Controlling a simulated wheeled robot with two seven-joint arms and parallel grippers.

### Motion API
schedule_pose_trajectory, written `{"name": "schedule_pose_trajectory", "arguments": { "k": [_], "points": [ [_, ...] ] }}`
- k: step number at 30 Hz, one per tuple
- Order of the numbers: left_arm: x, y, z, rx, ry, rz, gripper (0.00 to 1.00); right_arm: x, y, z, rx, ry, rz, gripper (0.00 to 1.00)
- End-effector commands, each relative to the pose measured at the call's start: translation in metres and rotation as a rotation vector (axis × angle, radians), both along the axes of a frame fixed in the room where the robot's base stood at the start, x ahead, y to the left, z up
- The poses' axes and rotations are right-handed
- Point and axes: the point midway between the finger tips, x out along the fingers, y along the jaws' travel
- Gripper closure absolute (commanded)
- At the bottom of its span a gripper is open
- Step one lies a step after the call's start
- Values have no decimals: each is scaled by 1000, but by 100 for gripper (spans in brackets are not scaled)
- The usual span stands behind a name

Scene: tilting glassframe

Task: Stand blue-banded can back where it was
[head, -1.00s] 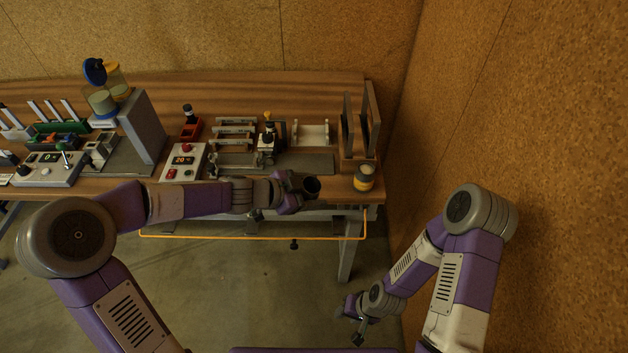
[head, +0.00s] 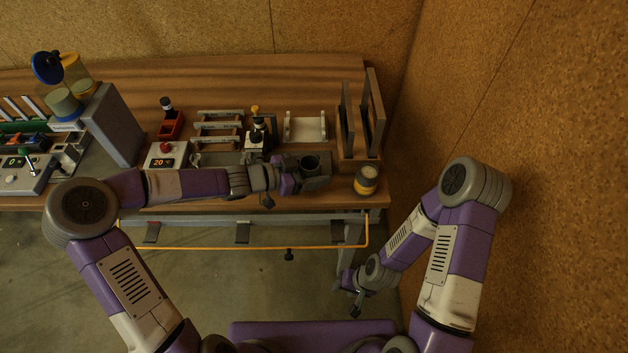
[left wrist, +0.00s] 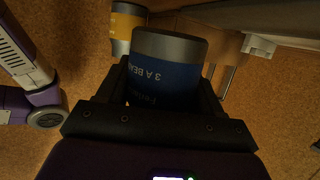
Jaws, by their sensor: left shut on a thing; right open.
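The blue-banded can (left wrist: 167,68) is between the fingers of my left gripper (left wrist: 165,95) in the left wrist view, with grey metal above its blue band and lettering on the band. In the head view my left gripper (head: 300,180) holds the can (head: 310,163) by the bench's front edge, and only its dark round top shows clearly. I cannot tell whether the can touches the bench. A yellow-banded can (head: 366,180) stands to its right on the bench corner; it also shows in the left wrist view (left wrist: 125,24). My right gripper (head: 356,304) is open and empty, low beside the bench.
The wooden bench (head: 220,80) carries a control box with a red button (head: 166,155), grey racks (head: 218,127), a white cradle (head: 305,126) and upright dark frames (head: 372,112). An orange rail (head: 200,248) runs along the front. A cork wall (head: 540,120) closes the right side.

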Motion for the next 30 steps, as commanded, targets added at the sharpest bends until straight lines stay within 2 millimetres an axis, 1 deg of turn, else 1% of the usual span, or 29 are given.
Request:
{"name": "schedule_pose_trajectory", "arguments": {
  "k": [2,6,8,18,19,21,23,24,30],
  "points": [
    [0,0,-8,-1,0,1,72,0,0,-5,0,0,0,57],
    [0,0,-30,-3,1,1,72,0,0,-16,0,-1,0,57],
    [0,0,-36,-2,1,1,72,0,0,-18,0,-1,0,57],
    [0,0,-37,1,-2,-1,72,0,0,-18,0,-1,0,57],
    [0,0,-37,2,-2,0,30,0,0,-18,0,-1,0,57],
    [0,0,-37,2,-2,0,19,0,0,-17,0,-1,0,57],
    [0,0,-37,2,-2,0,10,0,0,-17,0,-1,0,57],
    [0,0,-37,1,-1,1,9,0,0,-17,0,-1,0,57],
    [0,0,-37,1,-1,1,9,0,0,-17,0,-1,0,57]
  ]
}}
